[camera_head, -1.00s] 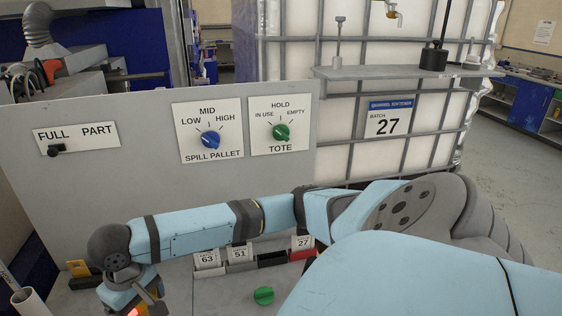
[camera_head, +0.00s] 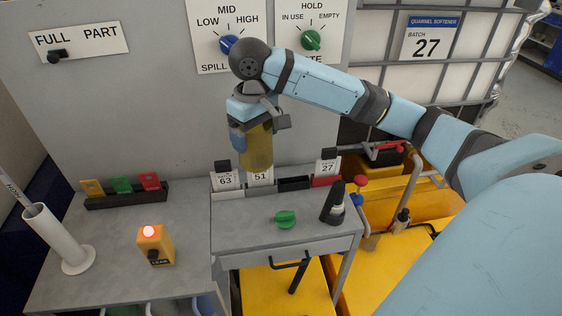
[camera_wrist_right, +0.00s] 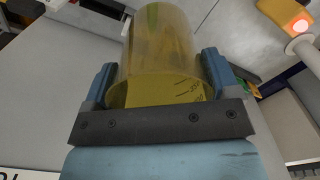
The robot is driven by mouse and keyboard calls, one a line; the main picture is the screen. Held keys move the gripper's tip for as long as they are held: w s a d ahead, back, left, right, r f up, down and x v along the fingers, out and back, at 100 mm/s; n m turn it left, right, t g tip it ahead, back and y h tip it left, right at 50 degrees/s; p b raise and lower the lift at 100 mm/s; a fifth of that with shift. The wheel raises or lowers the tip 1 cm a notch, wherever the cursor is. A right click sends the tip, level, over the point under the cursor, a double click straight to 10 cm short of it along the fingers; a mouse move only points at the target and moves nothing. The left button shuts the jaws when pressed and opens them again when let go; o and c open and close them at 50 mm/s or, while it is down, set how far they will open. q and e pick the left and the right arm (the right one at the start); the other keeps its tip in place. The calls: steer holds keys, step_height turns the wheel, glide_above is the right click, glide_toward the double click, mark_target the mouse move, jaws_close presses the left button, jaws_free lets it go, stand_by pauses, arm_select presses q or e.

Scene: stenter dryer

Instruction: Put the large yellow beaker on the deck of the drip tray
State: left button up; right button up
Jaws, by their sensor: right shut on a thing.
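The large yellow beaker (camera_head: 259,152) is see-through and hangs upright in my right gripper (camera_head: 257,128). It is in front of the grey panel, above the numbered card holders. In the right wrist view the beaker (camera_wrist_right: 158,45) sits between the two blue fingers of the right gripper (camera_wrist_right: 158,82), which are shut on its sides. Low yellow surfaces (camera_head: 385,203) show at the right, beside and below the bench; I cannot tell for sure which is the drip tray's deck. My left gripper is out of view.
Red-knobbed pipework (camera_head: 411,170) stands at the right. The white tote (camera_head: 455,75) is behind.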

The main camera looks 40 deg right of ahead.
steer(key=shift+d, duration=0.35)
step_height(320, 180, down, 19)
steer(key=shift+f+p, duration=0.1)
steer(key=shift+p, duration=0.4)
steer(key=o, duration=0.8)
steer(key=shift+f, duration=0.1)
